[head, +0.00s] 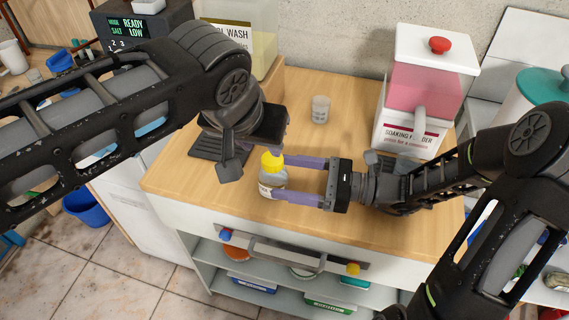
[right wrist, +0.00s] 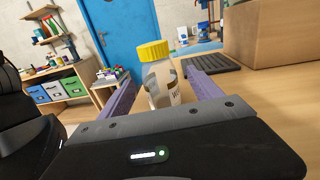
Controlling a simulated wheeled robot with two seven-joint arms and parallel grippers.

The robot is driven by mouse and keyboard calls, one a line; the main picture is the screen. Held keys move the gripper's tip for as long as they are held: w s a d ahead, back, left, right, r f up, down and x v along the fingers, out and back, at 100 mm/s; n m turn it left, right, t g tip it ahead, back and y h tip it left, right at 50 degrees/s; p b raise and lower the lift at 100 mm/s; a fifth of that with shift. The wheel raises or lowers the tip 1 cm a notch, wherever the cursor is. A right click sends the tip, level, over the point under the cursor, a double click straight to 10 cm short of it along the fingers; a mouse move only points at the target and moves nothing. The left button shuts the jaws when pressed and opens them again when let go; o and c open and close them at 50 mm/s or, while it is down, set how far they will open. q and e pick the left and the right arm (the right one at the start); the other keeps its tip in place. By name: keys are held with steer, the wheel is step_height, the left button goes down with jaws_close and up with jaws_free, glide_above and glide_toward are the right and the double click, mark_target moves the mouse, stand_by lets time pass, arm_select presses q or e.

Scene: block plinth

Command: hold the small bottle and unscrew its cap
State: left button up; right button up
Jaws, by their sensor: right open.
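The small bottle (head: 270,184) is clear with a pale label and a yellow cap (head: 272,162). It stands upright on the wooden counter near its front edge. In the right wrist view the bottle (right wrist: 163,88) and its cap (right wrist: 152,51) show between the fingers. My right gripper (head: 283,179) is open, its two purple fingers reaching from the right to either side of the bottle.
A small clear cup (head: 320,109) stands behind on the counter (head: 350,225). A dark ribbed mat (head: 205,147) lies left of the bottle. The counter's front right is clear.

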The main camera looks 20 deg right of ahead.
mark_target(260, 173)
steer(key=x, duration=0.6)
steer(key=shift+w+a, duration=0.15)
steer(key=shift+a, duration=0.1)
steer(key=shift+c, duration=0.3)
steer(key=c, duration=1.5)
steer(key=o, duration=1.5)
steer(key=shift+o, duration=0.2)
steer(key=v, duration=1.2)
steer(key=shift+d, duration=0.1)
